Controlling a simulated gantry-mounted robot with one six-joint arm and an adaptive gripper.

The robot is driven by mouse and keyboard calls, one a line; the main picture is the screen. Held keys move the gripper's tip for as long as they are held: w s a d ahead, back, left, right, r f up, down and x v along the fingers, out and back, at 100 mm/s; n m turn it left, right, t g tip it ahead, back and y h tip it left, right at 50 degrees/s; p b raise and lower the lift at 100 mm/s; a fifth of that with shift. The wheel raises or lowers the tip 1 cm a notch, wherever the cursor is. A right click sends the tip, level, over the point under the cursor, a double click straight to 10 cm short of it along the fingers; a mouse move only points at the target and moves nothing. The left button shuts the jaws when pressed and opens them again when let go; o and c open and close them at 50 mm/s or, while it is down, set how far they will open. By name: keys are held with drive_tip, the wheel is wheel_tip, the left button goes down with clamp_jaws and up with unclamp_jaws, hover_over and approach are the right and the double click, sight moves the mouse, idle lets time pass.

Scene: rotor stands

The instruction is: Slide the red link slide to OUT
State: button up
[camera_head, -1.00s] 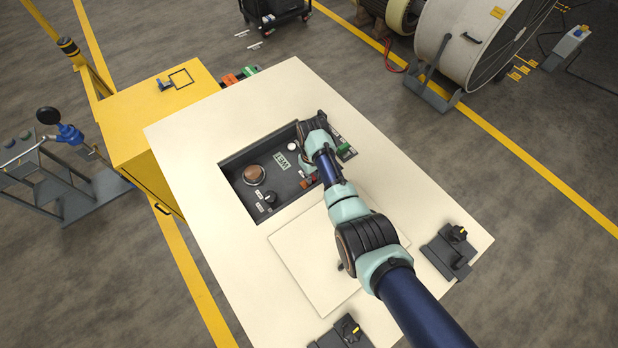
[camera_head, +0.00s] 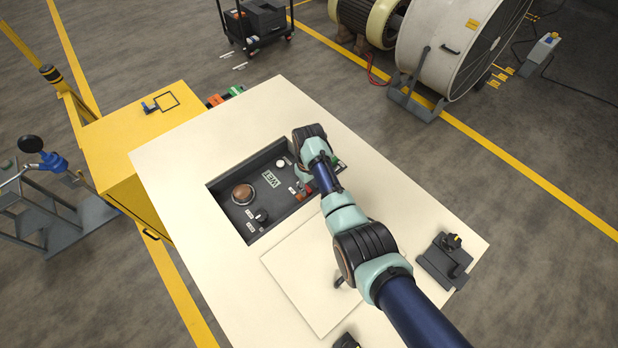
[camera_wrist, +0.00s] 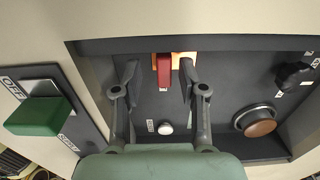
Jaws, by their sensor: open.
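The red link slide (camera_wrist: 164,70) is an upright red piece in front of an orange block (camera_wrist: 182,62) at the far side of the recessed dark panel in the wrist view. My gripper (camera_wrist: 159,72) is open, with one dark finger on each side of the red piece and a visible gap to each. I cannot tell how deep the fingers reach. In the head view the red slide (camera_head: 308,190) shows small beside my arm, and my gripper is mostly hidden behind my wrist. No label for the red slide's positions is readable.
The recess (camera_head: 215,193) has raised walls. A loose pale panel (camera_head: 318,285) lies nearer.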

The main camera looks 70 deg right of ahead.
sight(309, 188)
wheel_tip(309, 188, up, 11)
drive_tip(key=shift+f, duration=0.15)
idle(0.5)
